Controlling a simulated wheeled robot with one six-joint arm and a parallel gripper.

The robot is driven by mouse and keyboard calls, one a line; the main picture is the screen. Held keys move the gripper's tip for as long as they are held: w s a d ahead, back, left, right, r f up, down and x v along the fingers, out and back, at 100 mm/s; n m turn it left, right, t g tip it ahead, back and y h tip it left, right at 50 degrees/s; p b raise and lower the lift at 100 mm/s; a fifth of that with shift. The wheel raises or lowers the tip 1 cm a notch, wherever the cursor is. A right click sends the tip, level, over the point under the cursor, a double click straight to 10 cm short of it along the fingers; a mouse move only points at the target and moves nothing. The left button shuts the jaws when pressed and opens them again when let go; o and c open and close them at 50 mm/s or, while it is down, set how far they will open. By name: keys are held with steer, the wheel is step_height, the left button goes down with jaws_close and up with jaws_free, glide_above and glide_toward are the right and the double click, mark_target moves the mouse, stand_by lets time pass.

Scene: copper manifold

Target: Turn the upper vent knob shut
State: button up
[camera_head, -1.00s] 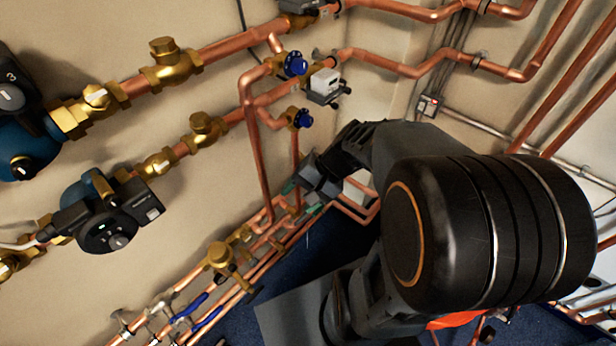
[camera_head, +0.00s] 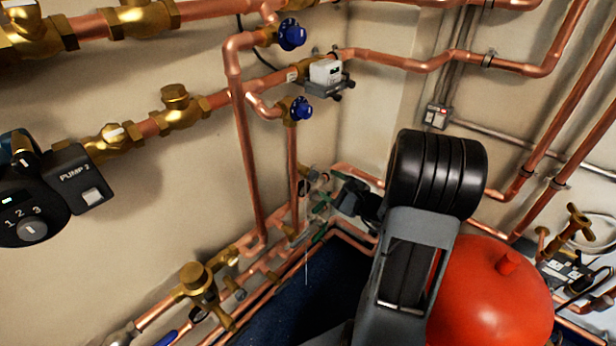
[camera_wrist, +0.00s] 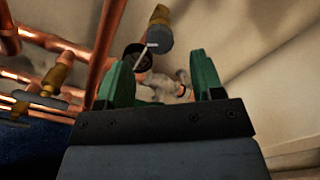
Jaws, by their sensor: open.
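Two blue knobs are on brass valves on the copper pipes in the head view: an upper one (camera_head: 291,34) and a lower one (camera_head: 301,108). I cannot tell for sure which knob is the upper vent knob. My gripper (camera_head: 318,223) is low by the wall pipes, well below both blue knobs, and its green fingers are small there. In the wrist view my gripper (camera_wrist: 166,72) is open, with nothing clearly held between its fingers. Beyond the fingers are a dark round fitting (camera_wrist: 137,58) with a pale line across it and a grey cylinder (camera_wrist: 160,38) with a brass end.
Copper pipes (camera_head: 243,150) run close beside my gripper. A red vessel (camera_head: 490,295) stands at the right, behind my arm. A pump (camera_head: 35,200) and brass valves (camera_head: 178,108) line the left wall. Dark blue floor (camera_head: 300,295) shows below.

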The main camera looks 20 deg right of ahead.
mark_target(316, 178)
steer(key=b+x, duration=0.1)
steer(key=x, duration=0.7)
steer(key=shift+w+a, duration=0.1)
steer(key=shift+w, duration=0.05)
steer(key=shift+c, duration=0.3)
steer(key=c, duration=0.7)
steer(key=shift+a, duration=0.15)
steer(key=shift+c, duration=0.8)
